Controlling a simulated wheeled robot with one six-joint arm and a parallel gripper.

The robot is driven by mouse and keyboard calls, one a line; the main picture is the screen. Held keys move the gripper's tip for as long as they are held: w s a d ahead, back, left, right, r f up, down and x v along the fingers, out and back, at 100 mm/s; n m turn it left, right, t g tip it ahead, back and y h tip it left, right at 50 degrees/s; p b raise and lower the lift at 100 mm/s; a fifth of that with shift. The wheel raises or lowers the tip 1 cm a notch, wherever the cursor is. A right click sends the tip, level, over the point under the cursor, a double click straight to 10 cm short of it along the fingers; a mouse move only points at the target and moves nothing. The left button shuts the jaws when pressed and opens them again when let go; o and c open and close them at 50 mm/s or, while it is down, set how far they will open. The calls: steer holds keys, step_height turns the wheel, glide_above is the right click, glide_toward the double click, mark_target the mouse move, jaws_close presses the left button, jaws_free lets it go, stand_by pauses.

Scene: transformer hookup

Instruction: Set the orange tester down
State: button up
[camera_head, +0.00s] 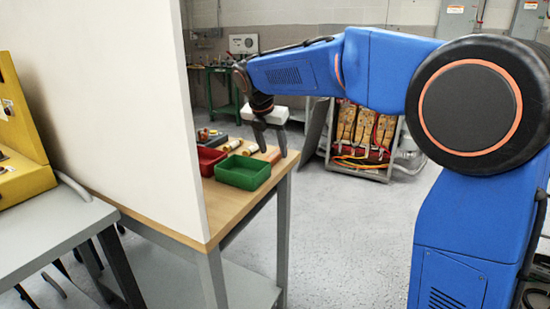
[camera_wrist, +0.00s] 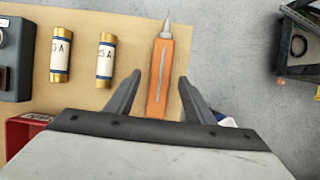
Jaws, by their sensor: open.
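The orange tester (camera_wrist: 157,85) is a slim orange body with a grey pointed tip. In the wrist view it appears to lie on the wooden bench top, tip toward the top of the picture. My gripper (camera_wrist: 160,76) is open, with one finger on each side of the tester and visible gaps between. The tester's lower end is hidden by my gripper's body. In the head view my gripper (camera_head: 273,153) points down over the bench's far right corner, and only a little orange shows by its fingers.
A green tray (camera_head: 243,172) and a red tray (camera_head: 207,161) stand on the bench (camera_head: 232,215). Two gold-capped fuses (camera_wrist: 61,54) (camera_wrist: 105,60) lie left of the tester, beside a dark box (camera_wrist: 14,60). A tall white panel (camera_head: 125,100) rises along the bench's left side.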

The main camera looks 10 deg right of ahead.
steer(key=shift+x, duration=0.9)
steer(key=shift+r, duration=0.1)
jaws_close()
